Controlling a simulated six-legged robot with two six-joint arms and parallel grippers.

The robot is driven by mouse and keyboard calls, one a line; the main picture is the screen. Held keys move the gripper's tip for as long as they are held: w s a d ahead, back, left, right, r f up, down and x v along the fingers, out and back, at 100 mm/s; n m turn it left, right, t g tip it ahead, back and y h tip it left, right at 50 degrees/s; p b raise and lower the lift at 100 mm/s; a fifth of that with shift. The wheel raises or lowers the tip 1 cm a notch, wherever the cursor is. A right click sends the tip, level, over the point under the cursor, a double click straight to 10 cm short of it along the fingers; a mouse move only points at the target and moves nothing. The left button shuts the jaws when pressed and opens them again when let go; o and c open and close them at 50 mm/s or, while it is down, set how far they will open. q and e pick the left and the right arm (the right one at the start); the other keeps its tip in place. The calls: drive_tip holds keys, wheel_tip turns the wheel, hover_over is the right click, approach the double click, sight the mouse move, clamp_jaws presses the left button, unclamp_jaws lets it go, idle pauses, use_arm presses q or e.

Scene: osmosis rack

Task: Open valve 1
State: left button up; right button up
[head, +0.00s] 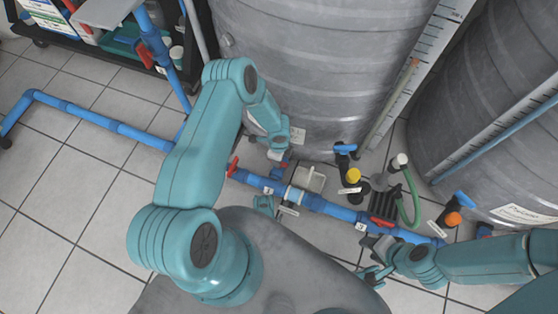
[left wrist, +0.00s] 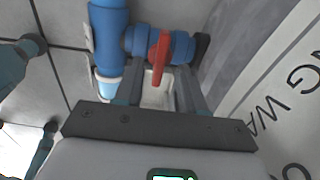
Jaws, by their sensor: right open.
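In the left wrist view a red valve handle (left wrist: 161,58) sits on a blue valve body (left wrist: 178,46) beside a thick blue pipe (left wrist: 109,40). My left gripper (left wrist: 160,92) is open, its two fingers spread either side of the handle's lower end; I cannot tell whether they touch it. In the head view my left gripper (head: 280,152) is low beside the grey tank, above the blue pipe line (head: 330,208). Other red handles show on this line at the left (head: 232,167) and right (head: 381,222). I cannot read which valve is number 1. My right gripper (head: 372,262) is open and empty.
Two large grey tanks (head: 310,60) (head: 490,90) stand behind the pipes. A white tray (head: 312,179) lies by the line. Blue-handled fittings with yellow (head: 353,175) and orange (head: 453,219) parts stand at the right. Tiled floor (head: 80,190) is clear at the left.

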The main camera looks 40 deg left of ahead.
use_arm(q)
drive_tip(key=shift+f+b, duration=0.3)
drive_tip(key=shift+f, duration=0.95)
clamp_jaws()
